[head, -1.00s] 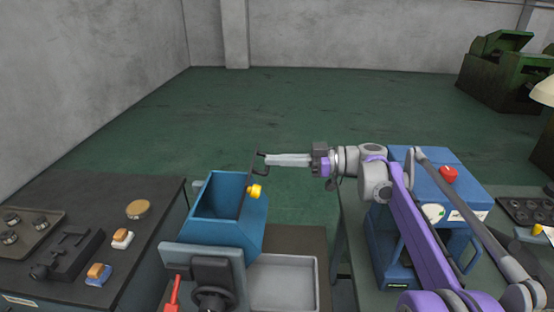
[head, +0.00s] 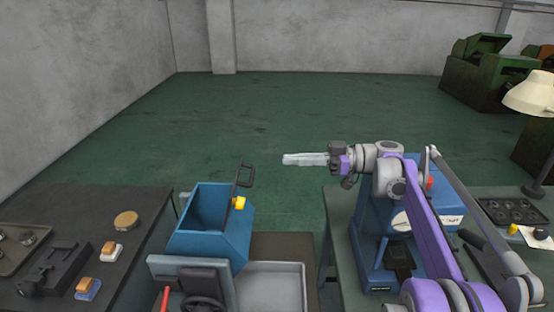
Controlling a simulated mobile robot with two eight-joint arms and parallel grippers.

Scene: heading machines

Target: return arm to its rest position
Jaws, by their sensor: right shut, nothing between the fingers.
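My right arm (head: 430,215), purple and grey, comes in from the lower right and reaches left over the right-hand table. My right gripper (head: 286,160) is shut with nothing between its fingers. It points left, up and to the right of the blue hopper machine (head: 205,240), apart from its black handle (head: 246,174). The arm hides part of the blue machine (head: 372,215) on the right table. My left gripper is not in view.
A dark table (head: 150,205) on the left bears a vise, a tray and several small parts. A grey tray (head: 303,285) is beside the hopper machine. A lamp (head: 533,95) and a dark tray (head: 512,212) are at right.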

